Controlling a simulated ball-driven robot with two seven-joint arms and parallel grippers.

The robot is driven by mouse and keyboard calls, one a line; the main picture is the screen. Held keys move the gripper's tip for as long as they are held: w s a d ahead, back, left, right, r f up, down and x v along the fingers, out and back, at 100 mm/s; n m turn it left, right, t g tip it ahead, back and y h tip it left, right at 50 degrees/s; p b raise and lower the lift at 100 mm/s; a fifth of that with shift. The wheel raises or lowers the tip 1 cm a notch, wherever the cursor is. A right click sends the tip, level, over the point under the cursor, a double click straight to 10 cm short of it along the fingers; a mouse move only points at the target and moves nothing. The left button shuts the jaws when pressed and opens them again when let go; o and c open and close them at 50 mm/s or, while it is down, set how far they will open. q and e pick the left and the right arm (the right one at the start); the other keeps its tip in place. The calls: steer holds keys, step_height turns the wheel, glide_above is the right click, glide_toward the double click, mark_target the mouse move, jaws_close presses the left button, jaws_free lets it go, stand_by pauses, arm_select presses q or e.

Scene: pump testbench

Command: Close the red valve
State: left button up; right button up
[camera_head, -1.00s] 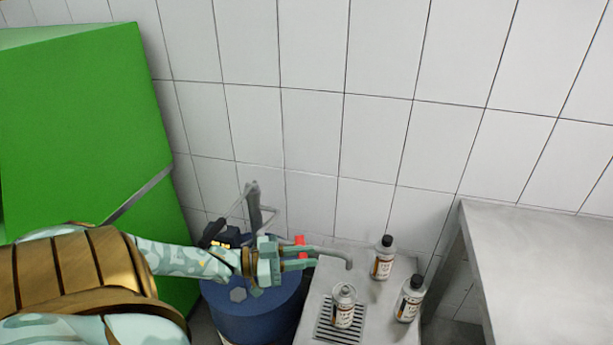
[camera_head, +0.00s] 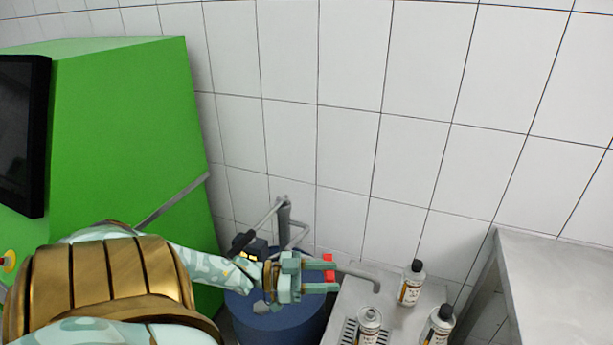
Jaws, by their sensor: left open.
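The red valve (camera_head: 328,268) is a small red handle beside the grey spout pipe (camera_head: 358,276), above the blue drum (camera_head: 278,322). My left gripper (camera_head: 334,275) reaches in from the left, with its fingers pointing right. Its jaws are open, and the red handle shows between or just behind the fingertips. I cannot tell whether a finger touches it. The gripper hides part of the pipework behind it. My right gripper is out of view.
Three bottles stand on the metal stand: one at the back (camera_head: 411,283), one over the grate (camera_head: 369,326) and one at the right (camera_head: 438,326). A steel table (camera_head: 560,285) is at the right. A green cabinet (camera_head: 130,130) fills the left, against the tiled wall.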

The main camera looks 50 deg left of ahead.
arm_select(q)
steer(key=p+v, duration=0.1)
steer(key=v, duration=0.9)
steer(key=shift+s+a, duration=0.2)
steer(key=shift+s, duration=0.15)
